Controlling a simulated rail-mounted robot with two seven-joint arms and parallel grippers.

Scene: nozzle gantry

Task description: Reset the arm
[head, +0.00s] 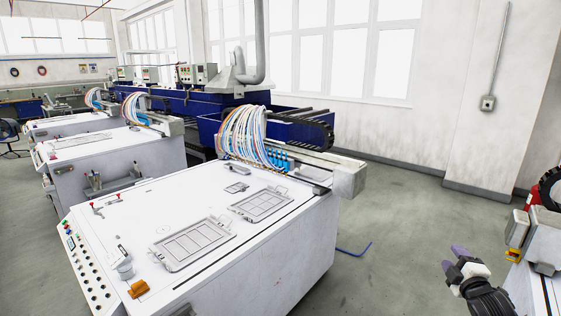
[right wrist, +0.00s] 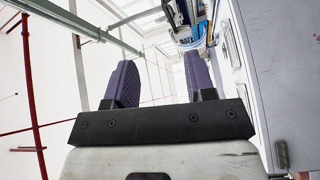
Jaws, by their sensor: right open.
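My right gripper (head: 454,258) is at the lower right of the head view, beside the white machine on the right and above the grey floor. In the right wrist view its two purple fingers (right wrist: 160,82) stand apart with nothing between them, so it is open and empty. It touches nothing that I can see. My left gripper is in neither view.
A white workbench (head: 270,262) with two frame-like plates (head: 193,242) and a bundle of coloured hoses (head: 250,138) fills the middle. Another white machine (head: 545,245) stands at the right edge. Grey floor (head: 395,215) lies open between them, with a blue hose (head: 354,251) on it.

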